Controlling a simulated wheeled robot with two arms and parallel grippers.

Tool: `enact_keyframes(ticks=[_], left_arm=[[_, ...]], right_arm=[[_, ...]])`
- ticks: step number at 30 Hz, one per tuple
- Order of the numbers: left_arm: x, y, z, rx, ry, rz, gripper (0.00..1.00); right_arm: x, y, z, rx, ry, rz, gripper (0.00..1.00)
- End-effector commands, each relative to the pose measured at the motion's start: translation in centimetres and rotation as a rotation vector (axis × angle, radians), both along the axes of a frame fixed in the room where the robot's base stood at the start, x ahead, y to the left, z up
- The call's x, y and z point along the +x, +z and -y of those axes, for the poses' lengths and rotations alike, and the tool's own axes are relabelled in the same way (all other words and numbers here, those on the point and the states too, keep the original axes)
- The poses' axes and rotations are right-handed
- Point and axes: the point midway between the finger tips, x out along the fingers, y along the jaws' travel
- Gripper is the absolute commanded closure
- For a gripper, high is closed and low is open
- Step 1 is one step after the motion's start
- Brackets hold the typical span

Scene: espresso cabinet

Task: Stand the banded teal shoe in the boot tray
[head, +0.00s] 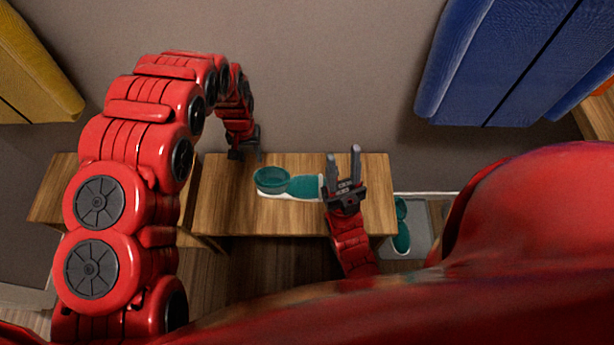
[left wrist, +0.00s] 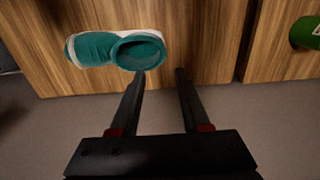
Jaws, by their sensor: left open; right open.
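A teal shoe (head: 300,186) with a white sole lies on the wooden bench, its round opening to the left and its toe to the right. It also shows in the left wrist view (left wrist: 95,50). My left gripper (head: 246,157) is open and empty at the bench's back left edge, apart from the shoe; its fingers (left wrist: 160,74) point toward the bench. My right gripper (head: 344,158) is open beside the shoe's toe end and hides part of it; I cannot tell whether they touch. The grey boot tray (head: 421,215), right of the bench, holds another teal shoe (head: 402,232).
The bench (head: 230,205) has bare wood left of the shoe. A second wooden surface (head: 60,195) stands to its left, with a gap between. A green object (left wrist: 306,33) with a white label is on it. A blue seat (head: 490,60) and a yellow one (head: 30,70) stand farther back.

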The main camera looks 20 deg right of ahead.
Motion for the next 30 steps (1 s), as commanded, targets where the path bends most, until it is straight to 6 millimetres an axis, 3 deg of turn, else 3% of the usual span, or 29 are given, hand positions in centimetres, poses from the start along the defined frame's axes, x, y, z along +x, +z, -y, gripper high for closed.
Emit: enact_keyframes(ticks=[1, 3, 10, 13, 25, 30], left_arm=[[-0.2, -1.8, 0.1, 0.001, -0.002, -0.003, 0.54], [-0.2, -3.6, 0.1, 0.0, -0.001, -0.003, 0.54], [-0.1, -8.2, 0.0, -0.001, -0.002, -0.001, 0.54], [-0.1, -10.0, -0.1, 0.0, 0.0, -0.002, 0.54], [0.1, -12.2, -0.1, -0.001, -0.001, 0.002, 0.54], [0.4, -14.3, -0.2, 0.0, -0.001, 0.0, 0.54]], right_arm=[[0.0, -1.6, 0.0, 0.0, 0.0, -0.001, 0.59], [0.0, -3.1, 0.0, 0.0, 0.0, 0.0, 0.59], [0.0, -7.4, 0.0, 0.0, 0.0, 0.0, 0.59], [0.0, -7.9, 0.0, 0.0, 0.0, 0.0, 0.59], [0.0, -7.2, 0.0, 0.0, 0.0, 0.0, 0.59], [0.0, -7.3, 0.0, 0.0, 0.0, 0.0, 0.59]])
